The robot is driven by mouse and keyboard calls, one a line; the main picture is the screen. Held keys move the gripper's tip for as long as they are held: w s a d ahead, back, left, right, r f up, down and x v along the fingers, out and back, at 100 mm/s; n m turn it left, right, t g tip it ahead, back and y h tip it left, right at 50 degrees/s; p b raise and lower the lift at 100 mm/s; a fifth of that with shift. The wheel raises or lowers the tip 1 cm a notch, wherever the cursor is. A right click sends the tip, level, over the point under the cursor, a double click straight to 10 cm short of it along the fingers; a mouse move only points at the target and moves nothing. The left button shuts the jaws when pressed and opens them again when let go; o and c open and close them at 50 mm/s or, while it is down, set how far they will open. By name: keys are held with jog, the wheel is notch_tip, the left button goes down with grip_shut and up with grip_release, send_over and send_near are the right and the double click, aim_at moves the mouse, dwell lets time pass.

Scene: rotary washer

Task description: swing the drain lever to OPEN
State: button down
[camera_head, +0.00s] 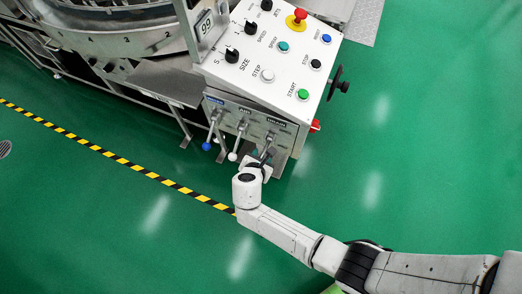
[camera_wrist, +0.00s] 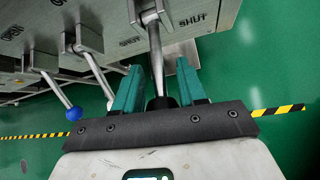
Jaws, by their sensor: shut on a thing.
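The drain lever (camera_head: 267,146) is the rightmost of three levers on the grey panel (camera_head: 292,136) below the white control box. In the wrist view the steel drain lever (camera_wrist: 156,58) runs down between my two teal fingers to a dark end piece. My gripper (camera_wrist: 158,66) is shut on this lever near its free end. In the head view my gripper (camera_head: 259,162) is at the lever, with its fingers largely hidden by my wrist.
The blue-knobbed lever (camera_head: 210,139) and white-knobbed lever (camera_head: 237,142) stand close left of the drain lever. The control box (camera_head: 275,50) with knobs and buttons is above. A red part (camera_head: 315,126) projects at the panel's right. Green floor is clear in front and right.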

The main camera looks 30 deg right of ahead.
aim_at(262, 154)
jog(key=r+y+p, duration=0.1)
jog(key=p, duration=0.1)
jog(key=r+g+p, duration=0.1)
jog(key=p, duration=0.1)
jog(key=shift+w+d+r+y+p, duration=0.2)
jog(key=shift+r+y+p, duration=0.1)
jog(key=shift+y, duration=0.1)
jog(key=shift+w+d+r+p, duration=0.2)
jog(key=shift+d+r+p, duration=0.15)
jog(key=shift+p, duration=0.6)
jog(key=shift+w+a+r, duration=0.15)
jog(key=shift+a, duration=0.2)
jog(key=c, duration=1.2)
grip_release()
jog(key=shift+a, duration=0.1)
jog(key=o, duration=0.5)
jog(key=shift+d, duration=0.3)
jog(key=shift+c, duration=0.2)
jog(key=shift+s, duration=0.2)
jog(key=p+v, duration=0.2)
jog(key=v, duration=0.8)
jog(key=shift+a+r, duration=0.2)
jog(key=shift+r, duration=0.05)
jog(key=shift+c, duration=0.2)
